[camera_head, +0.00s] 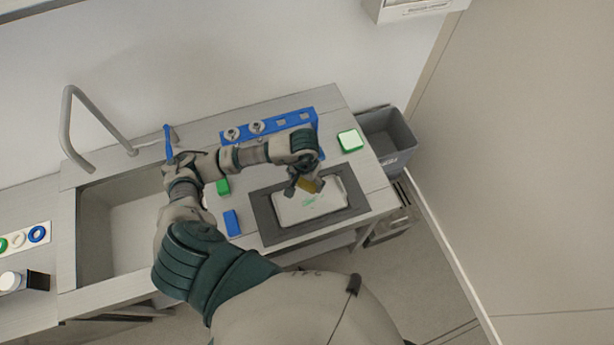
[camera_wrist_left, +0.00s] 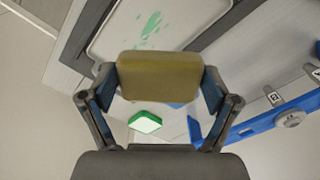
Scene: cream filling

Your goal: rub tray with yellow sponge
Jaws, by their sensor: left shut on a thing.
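The yellow sponge (camera_wrist_left: 158,76) is held between the two fingers of my left gripper (camera_wrist_left: 160,95), which is shut on it. In the head view the sponge (camera_head: 309,185) and my left gripper (camera_head: 303,183) are over the upper part of the tray (camera_head: 325,201). The tray is pale, with green smears on its surface, and lies on a dark grey mat (camera_head: 268,222). The tray also shows at the top of the left wrist view (camera_wrist_left: 190,15), with green marks beside the sponge. I cannot tell whether the sponge touches the tray. My right gripper is not in view.
A blue rack (camera_head: 268,124) stands behind the mat. A green-and-white sponge (camera_head: 350,140) lies at the right. A green block (camera_head: 223,187) and a blue block (camera_head: 232,223) lie left of the mat. A sink (camera_head: 125,220) is at the left, a grey bin (camera_head: 388,138) at the right.

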